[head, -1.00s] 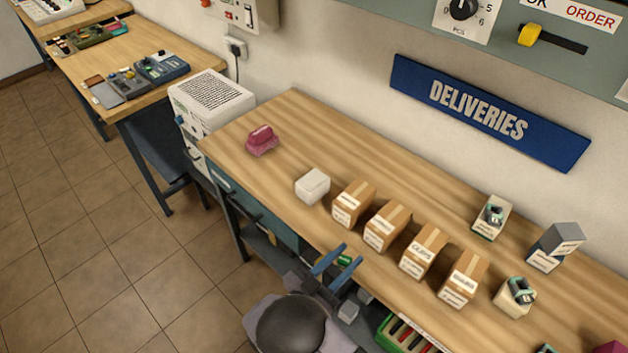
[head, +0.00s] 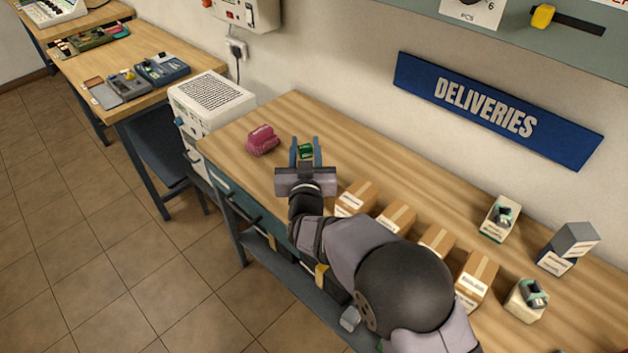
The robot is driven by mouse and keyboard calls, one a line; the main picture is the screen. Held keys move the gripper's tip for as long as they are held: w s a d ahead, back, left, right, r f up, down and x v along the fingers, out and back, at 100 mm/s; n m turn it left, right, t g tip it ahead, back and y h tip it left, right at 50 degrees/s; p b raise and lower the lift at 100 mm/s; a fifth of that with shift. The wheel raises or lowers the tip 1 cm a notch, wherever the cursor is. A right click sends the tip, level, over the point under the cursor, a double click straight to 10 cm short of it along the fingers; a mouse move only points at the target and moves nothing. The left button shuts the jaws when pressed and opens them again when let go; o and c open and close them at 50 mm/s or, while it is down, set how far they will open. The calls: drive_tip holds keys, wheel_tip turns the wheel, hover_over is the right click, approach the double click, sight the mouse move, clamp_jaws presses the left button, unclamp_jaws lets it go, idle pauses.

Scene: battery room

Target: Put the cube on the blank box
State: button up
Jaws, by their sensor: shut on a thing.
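My gripper (head: 306,150) is over the left part of the workbench, its two blue fingers pointing away from the camera. It is shut on a small green cube (head: 306,152), which shows between the fingers. The plain white box, seen earlier at the left end of the row of boxes, is hidden now behind my gripper and wrist. I cannot tell whether the cube touches it or is above it.
Several labelled cardboard boxes (head: 397,217) stand in a row right of the gripper, partly covered by my arm. A pink object (head: 263,140) lies close on the left. Small containers (head: 501,218) and a grey-topped box (head: 567,248) stand at the right. The bench behind the gripper is clear.

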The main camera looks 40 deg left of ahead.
drive_tip(key=shift+f+p, duration=1.5)
drive_tip(key=shift+f, duration=3.45)
drive_tip(key=shift+f, duration=0.2)
drive_tip(key=o, duration=1)
drive_tip(key=shift+r, duration=0.2)
drive_tip(key=shift+s, duration=0.1)
drive_tip(key=b+v, duration=0.3)
drive_tip(key=v, duration=0.9)
